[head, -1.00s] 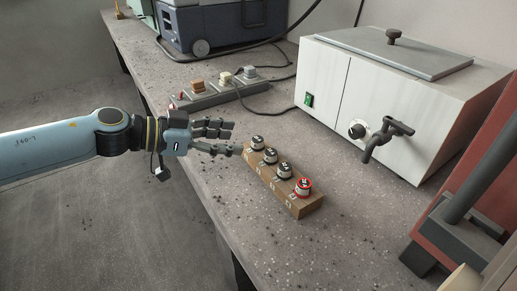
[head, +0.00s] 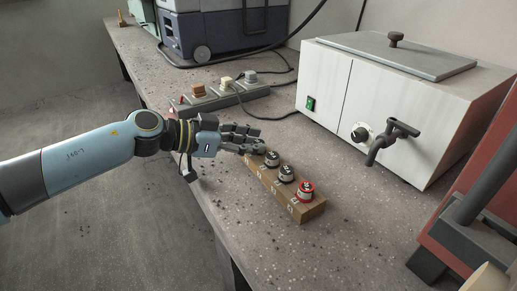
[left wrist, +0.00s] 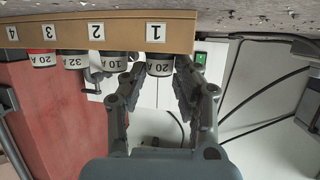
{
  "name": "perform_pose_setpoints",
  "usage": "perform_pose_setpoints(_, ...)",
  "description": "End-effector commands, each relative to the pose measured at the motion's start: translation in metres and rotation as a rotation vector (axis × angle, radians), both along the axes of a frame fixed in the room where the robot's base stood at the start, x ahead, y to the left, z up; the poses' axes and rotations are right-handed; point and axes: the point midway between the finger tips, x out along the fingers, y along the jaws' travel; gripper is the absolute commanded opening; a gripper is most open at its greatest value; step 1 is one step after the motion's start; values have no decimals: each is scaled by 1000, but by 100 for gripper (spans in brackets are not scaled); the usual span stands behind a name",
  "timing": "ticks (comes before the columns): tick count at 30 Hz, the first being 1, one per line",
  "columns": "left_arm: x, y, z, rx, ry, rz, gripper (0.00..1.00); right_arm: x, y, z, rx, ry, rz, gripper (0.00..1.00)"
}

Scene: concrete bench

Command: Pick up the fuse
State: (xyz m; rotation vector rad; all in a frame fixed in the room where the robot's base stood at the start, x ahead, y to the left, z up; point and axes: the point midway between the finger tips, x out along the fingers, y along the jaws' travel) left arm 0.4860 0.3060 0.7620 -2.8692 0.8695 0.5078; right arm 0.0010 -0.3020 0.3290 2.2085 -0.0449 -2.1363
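A wooden block (head: 287,191) on the bench holds a row of fuses over number labels 1 to 4. In the left wrist view the block (left wrist: 122,34) appears upside down at the top. The fuse at label 1 (left wrist: 160,67), dark and marked 20 A, stands between the fingers of my left gripper (left wrist: 160,76). The fingers are spread on both sides, with narrow gaps seeming to show. In the head view my left gripper (head: 257,146) hides this fuse. Beside it are a 10 A fuse (left wrist: 108,62), a 32 A fuse (left wrist: 76,62) and a red-banded 20 A fuse (head: 305,191). My right gripper is out of view.
A white lidded bath (head: 400,110) with a tap (head: 390,140) stands behind the block. A power strip (head: 220,97) with plugs and cable lies to the back left. A red stand (head: 475,220) is at the right.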

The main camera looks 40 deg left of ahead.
Motion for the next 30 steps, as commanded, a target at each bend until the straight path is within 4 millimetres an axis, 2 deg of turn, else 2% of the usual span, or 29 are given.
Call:
perform_pose_setpoints(1,0,0,0,0,0,0,21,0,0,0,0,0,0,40)
perform_pose_setpoints(5,0,0,0,0,0,0,4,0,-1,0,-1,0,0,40)
perform_pose_setpoints(13,0,0,2,0,0,0,3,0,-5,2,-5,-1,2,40)
perform_pose_setpoints(14,0,0,3,1,-1,0,0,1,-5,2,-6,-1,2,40)
perform_pose_setpoints(19,0,0,21,1,-3,-1,0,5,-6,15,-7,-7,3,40)
perform_pose_setpoints(23,0,0,48,2,-5,-2,0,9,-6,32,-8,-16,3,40)
perform_pose_setpoints(30,-20,-52,82,-7,-4,-1,0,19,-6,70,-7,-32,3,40)
